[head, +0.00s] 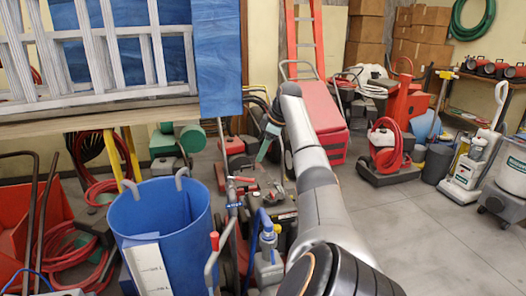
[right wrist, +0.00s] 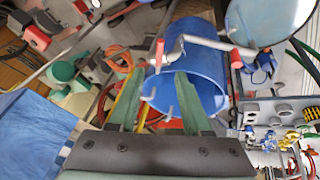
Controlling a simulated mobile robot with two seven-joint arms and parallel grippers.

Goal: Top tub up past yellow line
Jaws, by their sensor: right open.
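The blue tub (head: 190,215) stands at the front left, with grey hooks on its rim and a white marked panel (head: 148,268) at its front. I cannot make out a yellow line on it. A grey lever with a red grip (head: 214,241) stands just right of the tub. In the right wrist view a grey bar with red ends (right wrist: 205,42) crosses in front of the blue tub (right wrist: 205,88). My right gripper (head: 268,142) is raised behind and right of the tub, apart from it. Its green fingers (right wrist: 158,78) are spread with nothing held. The tub's water level is hidden.
A silver ladder (head: 100,45) and blue sheet (head: 218,60) lie on the bench at upper left. A red hose (head: 90,270) lies left of the tub. A blue-topped grey device (head: 268,240) stands to its right.

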